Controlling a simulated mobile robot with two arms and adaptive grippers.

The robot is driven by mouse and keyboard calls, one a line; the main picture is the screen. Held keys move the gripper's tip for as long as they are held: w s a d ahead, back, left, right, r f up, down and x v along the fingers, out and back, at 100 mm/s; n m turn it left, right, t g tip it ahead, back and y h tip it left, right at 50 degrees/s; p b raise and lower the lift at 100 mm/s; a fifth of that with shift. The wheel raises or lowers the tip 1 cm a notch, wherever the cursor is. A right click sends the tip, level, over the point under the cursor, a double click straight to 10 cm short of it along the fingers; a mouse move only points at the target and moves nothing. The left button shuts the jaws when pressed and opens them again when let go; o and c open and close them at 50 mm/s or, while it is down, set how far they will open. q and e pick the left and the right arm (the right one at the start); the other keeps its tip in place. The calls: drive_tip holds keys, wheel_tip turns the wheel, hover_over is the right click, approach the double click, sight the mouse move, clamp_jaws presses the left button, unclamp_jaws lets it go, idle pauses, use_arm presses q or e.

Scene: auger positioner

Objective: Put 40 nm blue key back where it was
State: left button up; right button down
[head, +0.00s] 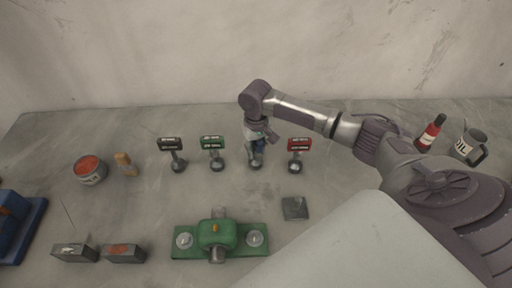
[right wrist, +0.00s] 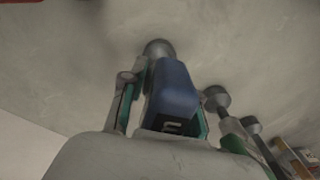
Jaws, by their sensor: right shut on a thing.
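The blue key (head: 257,151) is in the row of keys, between the green key (head: 213,147) and the red key (head: 299,149). It looks upright, with its round grey end down at the tabletop; I cannot tell whether it touches. My right gripper (head: 258,137) comes from above and hides most of its head. In the right wrist view the blue head of the key (right wrist: 175,92) sits between the two fingers, which are shut on it. The label is only partly visible, so its number is unreadable. My left gripper is not in view.
A black key (head: 170,147) stands left of the green one. A green fixture (head: 216,237) and a dark square plate (head: 295,208) lie in front. A red-topped tin (head: 89,170) is at left; a red bottle (head: 430,132) and a mug (head: 469,145) are at right.

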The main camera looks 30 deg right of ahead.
drive_tip(key=c, duration=0.8)
unclamp_jaws()
drive_tip(key=shift+c, duration=0.2)
wheel_tip(320, 180, up, 12)
drive_tip(key=shift+r+b, duration=0.1)
drive_tip(key=shift+b, duration=0.95)
